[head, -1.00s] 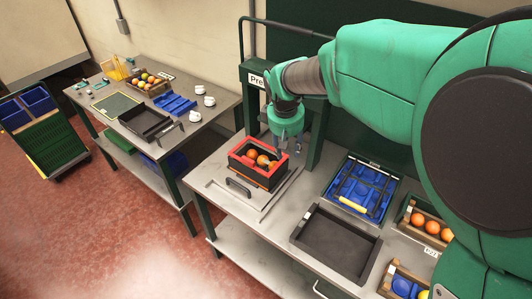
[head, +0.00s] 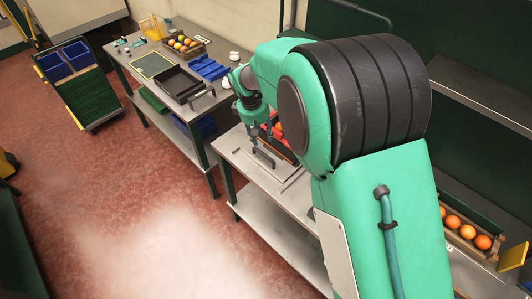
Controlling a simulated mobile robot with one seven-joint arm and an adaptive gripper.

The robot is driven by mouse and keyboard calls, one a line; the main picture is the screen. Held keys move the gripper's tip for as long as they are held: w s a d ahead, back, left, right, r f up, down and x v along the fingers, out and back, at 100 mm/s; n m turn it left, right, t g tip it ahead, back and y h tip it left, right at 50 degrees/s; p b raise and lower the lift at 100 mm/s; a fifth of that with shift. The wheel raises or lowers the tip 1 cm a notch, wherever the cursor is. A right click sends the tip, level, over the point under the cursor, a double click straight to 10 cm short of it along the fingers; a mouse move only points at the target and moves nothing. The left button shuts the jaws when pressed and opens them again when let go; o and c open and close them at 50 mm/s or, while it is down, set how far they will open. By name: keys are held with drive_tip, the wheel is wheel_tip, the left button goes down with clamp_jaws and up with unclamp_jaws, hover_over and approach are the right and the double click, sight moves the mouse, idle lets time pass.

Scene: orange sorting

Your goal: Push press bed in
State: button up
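The press bed shows on the near table as a dark base with a red-rimmed box (head: 287,143) holding orange fruit. A dark bar handle (head: 264,158) stands at its front, over light rails (head: 292,181). My gripper (head: 254,140) points down right beside the handle, at the front of the bed. Its fingers are small and partly merged with the handle, so I cannot tell whether they touch it or are open. My arm hides the press frame and much of the bed's right side.
The left table holds a black tray (head: 178,82), blue trays (head: 210,67), a crate of fruit (head: 184,46) and white cups. A cart with blue bins (head: 76,56) stands at far left. A crate of oranges (head: 466,234) is at right. The red floor in front is clear.

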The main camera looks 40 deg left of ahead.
sight(266, 156)
drive_tip(key=shift+f, duration=0.1)
drive_tip(key=w+f, duration=0.1)
drive_tip(key=f, duration=0.8)
drive_tip(key=w+f, duration=0.1)
drive_tip(key=f, duration=0.3)
drive_tip(key=shift+w+f, duration=0.15)
drive_tip(key=shift+w, duration=0.2)
clamp_jaws()
